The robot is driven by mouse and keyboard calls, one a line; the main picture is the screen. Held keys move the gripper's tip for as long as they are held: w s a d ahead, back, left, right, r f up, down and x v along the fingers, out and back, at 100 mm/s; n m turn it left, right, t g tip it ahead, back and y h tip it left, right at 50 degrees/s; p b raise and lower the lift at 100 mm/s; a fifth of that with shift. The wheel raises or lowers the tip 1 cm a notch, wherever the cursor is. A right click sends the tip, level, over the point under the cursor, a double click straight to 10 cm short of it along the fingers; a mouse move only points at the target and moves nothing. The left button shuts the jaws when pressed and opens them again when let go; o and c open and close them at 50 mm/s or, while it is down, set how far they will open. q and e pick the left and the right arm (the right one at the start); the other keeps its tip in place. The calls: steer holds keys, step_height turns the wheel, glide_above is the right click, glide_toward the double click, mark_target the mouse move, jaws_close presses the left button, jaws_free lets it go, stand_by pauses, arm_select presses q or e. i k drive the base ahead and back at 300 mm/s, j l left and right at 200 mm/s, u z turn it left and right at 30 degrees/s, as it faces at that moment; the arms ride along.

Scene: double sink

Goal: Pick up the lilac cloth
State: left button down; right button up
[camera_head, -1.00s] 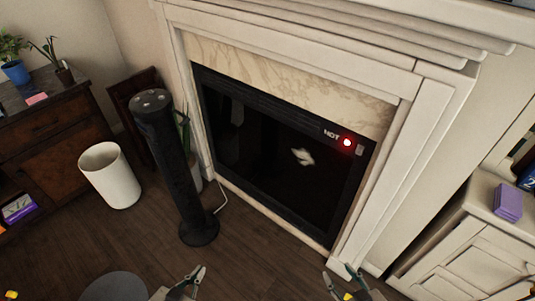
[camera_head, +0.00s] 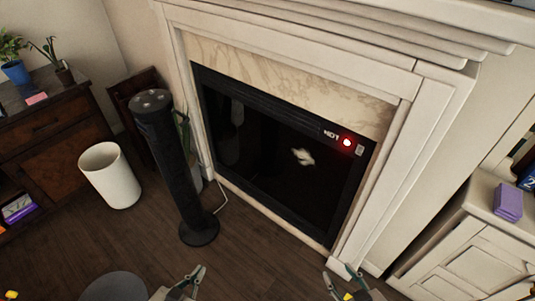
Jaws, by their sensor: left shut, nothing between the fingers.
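A lilac block-shaped item (camera_head: 508,201), which looks like the folded lilac cloth, lies on top of the white cabinet at the far right. My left gripper (camera_head: 194,273) is at the bottom edge, left of centre, over the wooden floor; it is shut and empty. My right gripper (camera_head: 339,271) is at the bottom edge, right of centre, with its fingertips apart and nothing visible between them. Both grippers are well away from the lilac item, the right one being closer to it in the picture.
A white fireplace surround (camera_head: 395,190) with a dark glass front fills the middle. A black tower heater (camera_head: 173,165) and a white bin (camera_head: 110,176) stand on the floor left of it. A dark wooden dresser (camera_head: 55,165) is at far left. The white cabinet (camera_head: 470,265) is at right.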

mark_target(507, 202)
steer(key=z, duration=1.85)
